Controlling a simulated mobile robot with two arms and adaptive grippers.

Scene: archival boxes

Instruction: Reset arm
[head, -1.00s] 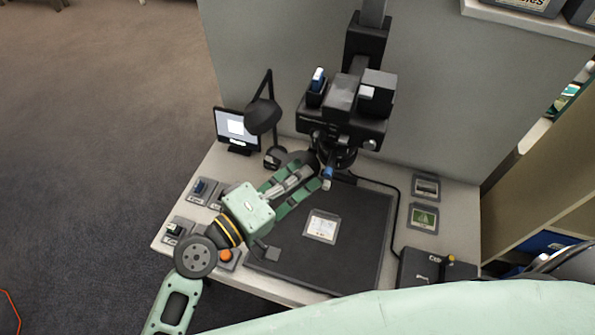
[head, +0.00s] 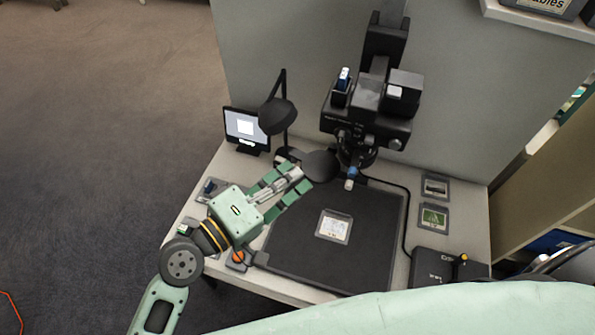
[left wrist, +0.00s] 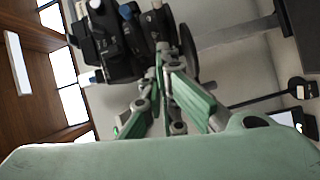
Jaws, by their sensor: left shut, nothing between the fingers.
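My left gripper (head: 300,181) reaches in from the lower left in the head view, over the back left part of the black mat (head: 375,260). Its green fingers are shut with nothing between them. The fingertips appear close to a dark round part (head: 321,166) below the black copy-stand camera (head: 365,110); I cannot tell whether they touch. In the left wrist view the fingers (left wrist: 165,75) point toward the dark camera assembly. A small card in a clear sleeve (head: 333,228) lies on the mat, apart from the gripper. My right gripper is not in view.
A black lamp (head: 277,116) and a small monitor (head: 246,128) stand at the desk's back left. An orange button (head: 238,257) sits near the front left. Two framed pictures (head: 435,187) and a black box (head: 450,265) are at the right. The mat's right part is clear.

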